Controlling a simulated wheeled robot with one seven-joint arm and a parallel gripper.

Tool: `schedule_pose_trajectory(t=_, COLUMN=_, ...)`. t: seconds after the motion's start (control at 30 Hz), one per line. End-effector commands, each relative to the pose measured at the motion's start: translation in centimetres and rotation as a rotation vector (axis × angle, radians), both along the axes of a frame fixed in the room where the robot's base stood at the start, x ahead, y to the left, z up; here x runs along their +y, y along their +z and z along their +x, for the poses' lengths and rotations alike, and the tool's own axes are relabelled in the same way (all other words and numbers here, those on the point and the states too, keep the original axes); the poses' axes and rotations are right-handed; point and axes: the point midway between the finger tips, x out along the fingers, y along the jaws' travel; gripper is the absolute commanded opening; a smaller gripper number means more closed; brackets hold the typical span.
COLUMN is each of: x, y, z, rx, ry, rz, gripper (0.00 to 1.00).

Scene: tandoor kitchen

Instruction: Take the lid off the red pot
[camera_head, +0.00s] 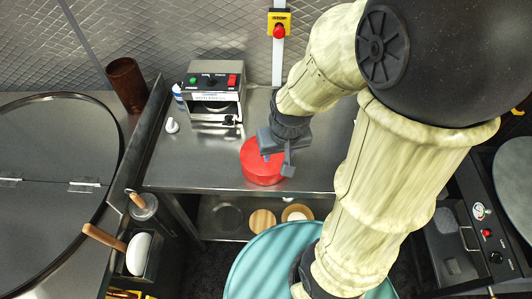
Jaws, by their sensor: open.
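The red pot (259,171) stands on the steel counter, below and partly behind my gripper. One finger shows at the right side of the pot's top. I cannot tell whether the fingers touch the lid.
A steel machine (212,97) with buttons and a small white bottle (172,125) stand left of the pot. A brown cup (126,84) is farther left. A lower shelf holds round wooden items (262,219). The counter (205,168) is clear left of the pot.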

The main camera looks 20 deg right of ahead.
Motion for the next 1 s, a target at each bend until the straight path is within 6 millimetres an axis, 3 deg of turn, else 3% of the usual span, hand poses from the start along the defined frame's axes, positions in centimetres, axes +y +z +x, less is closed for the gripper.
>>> schedule_pose_trajectory(t=0.43, x=3.4, y=-1.2, z=3.8, rx=0.053, ry=-0.368, rz=0.038, gripper=0.45)
schedule_pose_trajectory(t=0.73, x=4.2, y=-0.9, z=7.0, rx=-0.074, ry=-0.619, rz=-0.056, gripper=0.45)
schedule_pose_trajectory(t=1.0, x=4.3, y=-0.3, z=8.2, rx=-0.156, ry=-0.695, rz=-0.081, gripper=0.45)
